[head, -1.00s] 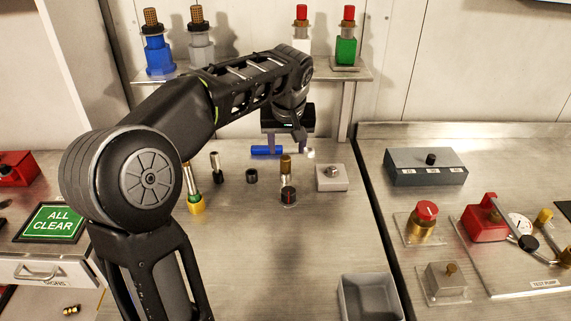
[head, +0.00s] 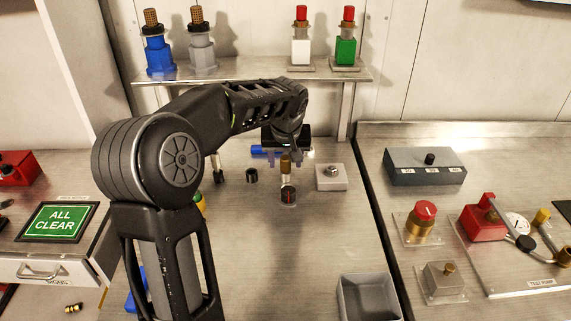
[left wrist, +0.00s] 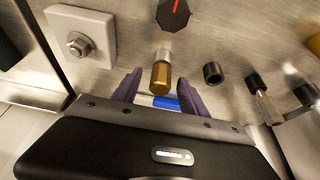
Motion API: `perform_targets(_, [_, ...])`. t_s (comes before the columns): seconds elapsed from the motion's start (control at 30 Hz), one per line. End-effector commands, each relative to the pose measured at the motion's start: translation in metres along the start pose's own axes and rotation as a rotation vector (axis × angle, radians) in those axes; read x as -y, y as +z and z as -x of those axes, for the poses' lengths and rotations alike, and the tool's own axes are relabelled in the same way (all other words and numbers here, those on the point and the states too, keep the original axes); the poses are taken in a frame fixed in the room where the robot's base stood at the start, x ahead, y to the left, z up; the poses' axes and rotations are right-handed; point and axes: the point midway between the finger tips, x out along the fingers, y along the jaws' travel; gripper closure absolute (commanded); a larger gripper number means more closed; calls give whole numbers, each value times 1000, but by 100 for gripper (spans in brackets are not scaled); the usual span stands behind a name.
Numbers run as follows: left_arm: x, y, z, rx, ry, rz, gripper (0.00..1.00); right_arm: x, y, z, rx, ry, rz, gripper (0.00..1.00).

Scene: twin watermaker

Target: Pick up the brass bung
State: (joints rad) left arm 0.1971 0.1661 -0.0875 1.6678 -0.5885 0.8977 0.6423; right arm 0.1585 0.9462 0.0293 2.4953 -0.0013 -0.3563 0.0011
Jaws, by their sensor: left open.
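The brass bung (head: 286,166), a brass-coloured cylinder with a silvery lower part, stands on the steel bench just behind a black knob with a red line (head: 288,196). In the left wrist view the bung (left wrist: 160,78) shows between the two purple fingers. My left gripper (head: 286,156) is open and points down at the bung; its fingers lie to either side of it in the picture. I cannot tell whether a finger touches it. My right gripper is not in view.
A blue cylinder (head: 258,151) lies behind the bung. A grey block with a nut (head: 331,178) stands to the right, and a small black ring (head: 252,175) to the left. A grey bin (head: 369,299) is at the front. Bench between knob and bin is clear.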

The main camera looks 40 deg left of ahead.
Motion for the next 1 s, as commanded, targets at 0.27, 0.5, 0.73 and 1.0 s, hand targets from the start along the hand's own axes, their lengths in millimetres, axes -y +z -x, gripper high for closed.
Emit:
perform_targets(0.27, [0,0,-3,-1,1,0,49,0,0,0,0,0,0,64])
perform_targets(0.5, [0,0,-3,-1,1,0,49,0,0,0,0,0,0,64])
perform_targets(0.73, [0,0,-3,-1,1,1,57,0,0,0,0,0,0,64])
perform_targets(1.0, [0,0,-3,-1,1,1,79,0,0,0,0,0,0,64])
